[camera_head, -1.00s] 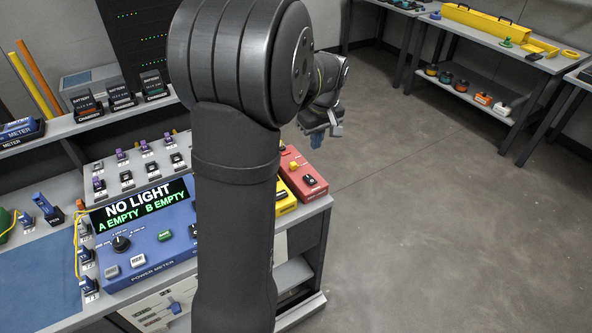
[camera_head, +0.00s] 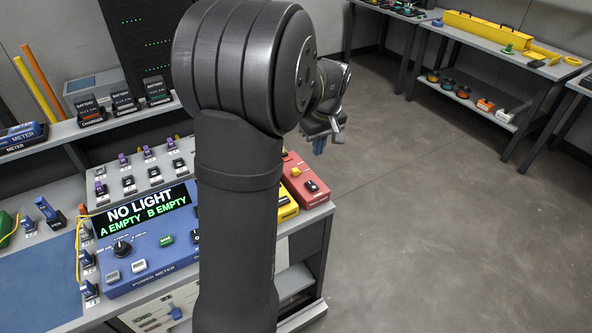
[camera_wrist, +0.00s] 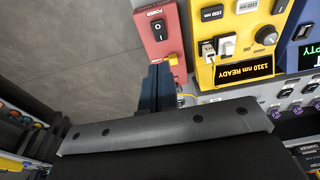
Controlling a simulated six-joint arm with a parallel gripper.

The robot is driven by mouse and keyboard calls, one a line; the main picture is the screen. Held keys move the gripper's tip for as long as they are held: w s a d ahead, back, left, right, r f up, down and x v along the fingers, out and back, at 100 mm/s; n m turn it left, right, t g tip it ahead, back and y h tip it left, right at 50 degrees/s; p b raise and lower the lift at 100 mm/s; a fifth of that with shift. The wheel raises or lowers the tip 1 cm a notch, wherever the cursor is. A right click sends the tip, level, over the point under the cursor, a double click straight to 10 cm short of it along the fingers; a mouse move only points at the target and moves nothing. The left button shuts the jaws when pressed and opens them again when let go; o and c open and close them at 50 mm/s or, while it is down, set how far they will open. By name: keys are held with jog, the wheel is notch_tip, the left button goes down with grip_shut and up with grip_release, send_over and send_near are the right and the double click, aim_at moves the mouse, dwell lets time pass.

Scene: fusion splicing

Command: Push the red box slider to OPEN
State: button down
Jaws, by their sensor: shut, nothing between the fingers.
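The red box (camera_head: 309,193) sits at the right end of the bench, partly behind my arm in the head view. The slider's label is not readable. My gripper (camera_wrist: 157,72) is shut and empty, its blue fingers beside the yellow knob in the picture. I cannot tell whether they touch it. In the head view my gripper (camera_head: 319,145) hangs just beyond the red box.
A yellow unit (camera_wrist: 236,50) reading 1310 nm READY stands beside the red box. The blue power meter (camera_head: 150,265) reads NO LIGHT, A EMPTY, B EMPTY. Open floor (camera_head: 440,230) lies to the right of the bench.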

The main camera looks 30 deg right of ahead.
jog(key=c, duration=1.9)
grip_release()
jog(key=shift+c, duration=0.2)
jog(key=o, duration=0.6)
jog(key=shift+g, duration=0.8)
jog(key=w+r, duration=0.1)
jog(key=w, duration=0.2)
jog(key=w+a, duration=0.1)
jog(key=w, duration=0.2)
jog(key=w+r, duration=0.1)
jog(key=w, duration=0.3)
jog(key=shift+a+r, duration=0.15)
jog(key=shift+r, duration=0.2)
notch_tip(320, 180, down, 17)
jog(key=shift+f, duration=0.1)
grip_shut()
